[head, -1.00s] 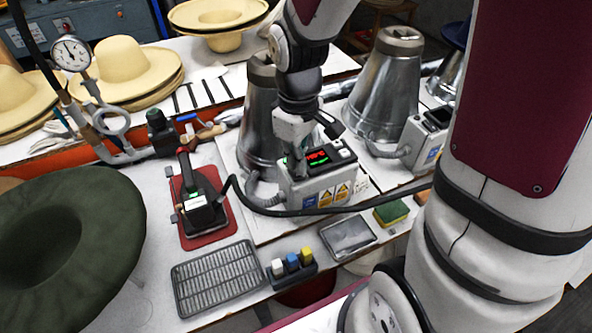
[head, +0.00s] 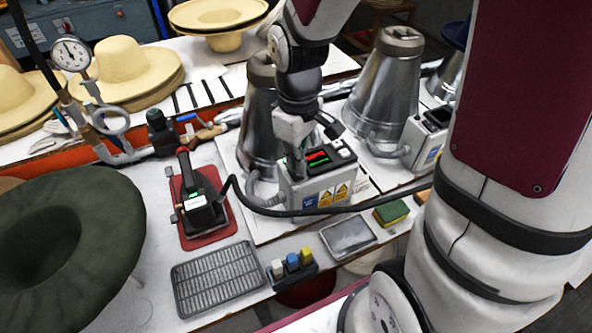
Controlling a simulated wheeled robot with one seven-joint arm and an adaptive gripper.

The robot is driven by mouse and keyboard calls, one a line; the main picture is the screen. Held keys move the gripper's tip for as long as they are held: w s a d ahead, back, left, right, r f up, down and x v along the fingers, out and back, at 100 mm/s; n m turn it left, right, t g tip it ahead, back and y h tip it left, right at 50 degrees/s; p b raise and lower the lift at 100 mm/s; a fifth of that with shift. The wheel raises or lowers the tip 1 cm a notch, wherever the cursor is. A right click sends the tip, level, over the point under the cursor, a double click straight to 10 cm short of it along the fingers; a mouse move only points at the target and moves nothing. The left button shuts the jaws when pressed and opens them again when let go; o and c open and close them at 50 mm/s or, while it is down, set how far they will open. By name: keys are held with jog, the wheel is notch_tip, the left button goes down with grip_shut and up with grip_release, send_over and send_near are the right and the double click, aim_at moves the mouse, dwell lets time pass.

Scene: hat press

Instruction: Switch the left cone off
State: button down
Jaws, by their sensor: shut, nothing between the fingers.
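The left cone (head: 257,125) is a metal steam cone standing on a pale board, partly hidden behind my arm. Its control box (head: 318,188) sits at its front, with a dark top panel showing a red readout, a green light and pale buttons. My gripper (head: 296,172) is shut and points down at the left part of this panel. It looks to be at or just above the panel; I cannot tell whether it touches. A second cone (head: 385,85) with its own control box (head: 424,138) stands to the right.
A dark iron (head: 202,200) stands on a red mat, its black cord crossing in front of the control box. A wire rack (head: 217,278), marker holder (head: 292,268), metal tray (head: 348,236) and sponge (head: 391,212) lie in front. A green hat (head: 100,230) fills the left.

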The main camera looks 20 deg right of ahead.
aim_at(298, 176)
jog(key=shift+f+b, duration=0.5)
jog(key=shift+f, duration=0.6)
dwell(0.5)
jog(key=shift+r+p, duration=2.6)
jog(key=shift+r, duration=0.95)
jog(key=shift+r, duration=0.3)
jog(key=s+r+m+t, duration=0.5)
jog(key=s+r, duration=0.9)
jog(key=r, duration=0.3)
jog(key=shift+s+r+m+t, duration=0.15)
jog(key=shift+s+m+t, duration=0.15)
jog(key=shift+m, duration=0.2)
